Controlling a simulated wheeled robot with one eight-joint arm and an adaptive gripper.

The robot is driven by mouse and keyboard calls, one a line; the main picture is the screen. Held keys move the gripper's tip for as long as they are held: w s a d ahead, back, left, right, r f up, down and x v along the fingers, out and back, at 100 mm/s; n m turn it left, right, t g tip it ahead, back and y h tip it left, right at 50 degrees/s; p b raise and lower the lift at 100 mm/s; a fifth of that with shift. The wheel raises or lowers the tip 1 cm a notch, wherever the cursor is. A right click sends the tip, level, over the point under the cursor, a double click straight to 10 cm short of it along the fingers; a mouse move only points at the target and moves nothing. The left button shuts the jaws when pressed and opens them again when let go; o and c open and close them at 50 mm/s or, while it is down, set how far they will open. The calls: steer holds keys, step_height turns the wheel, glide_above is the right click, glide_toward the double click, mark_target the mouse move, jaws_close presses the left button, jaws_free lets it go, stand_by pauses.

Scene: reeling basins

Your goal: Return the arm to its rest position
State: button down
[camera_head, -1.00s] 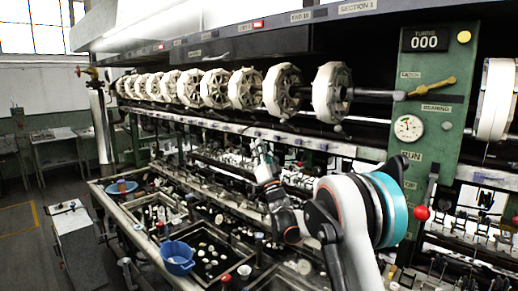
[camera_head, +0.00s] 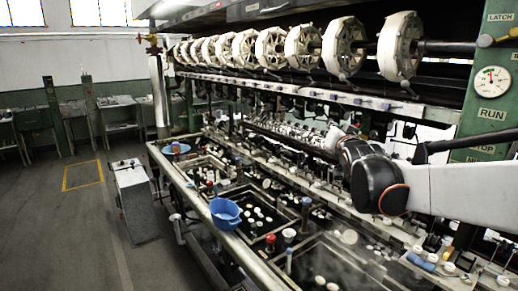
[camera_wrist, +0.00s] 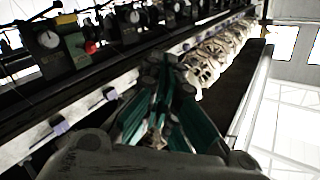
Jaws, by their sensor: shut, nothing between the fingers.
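My gripper (camera_wrist: 168,92) shows in the wrist view with dark green fingers. It is shut and empty, and no object is held. The wrist view is tilted, with the reeling machine's rail and white reels (camera_wrist: 208,58) beyond the fingers. In the head view my white arm (camera_head: 460,192) reaches in from the right edge to a dark joint (camera_head: 380,182) above the basin bench. The fingers cannot be made out clearly in the head view.
A row of white reels (camera_head: 400,46) hangs on a shaft above the bench. Basins below hold several white cocoons (camera_head: 258,212). A blue bowl (camera_head: 225,213) sits on the bench's front edge. A grey cabinet (camera_head: 133,200) stands at left. The floor (camera_head: 65,235) at left is open.

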steer(key=s+f+n+g+b, duration=0.1)
steer(key=s+f+g+b, duration=0.1)
steer(key=s+f, duration=0.8)
steer(key=s+a+f+n+g+b, duration=0.1)
steer(key=s+f+g, duration=0.4)
steer(key=s+f, duration=0.5)
steer(key=s+f+n+g+b, duration=0.2)
steer(key=s+f, duration=0.8)
steer(key=s, duration=1)
steer(key=shift+a+n+g+y+b, duration=0.3)
steer(key=shift+a+g+b, duration=0.1)
steer(key=shift+g+b, duration=0.5)
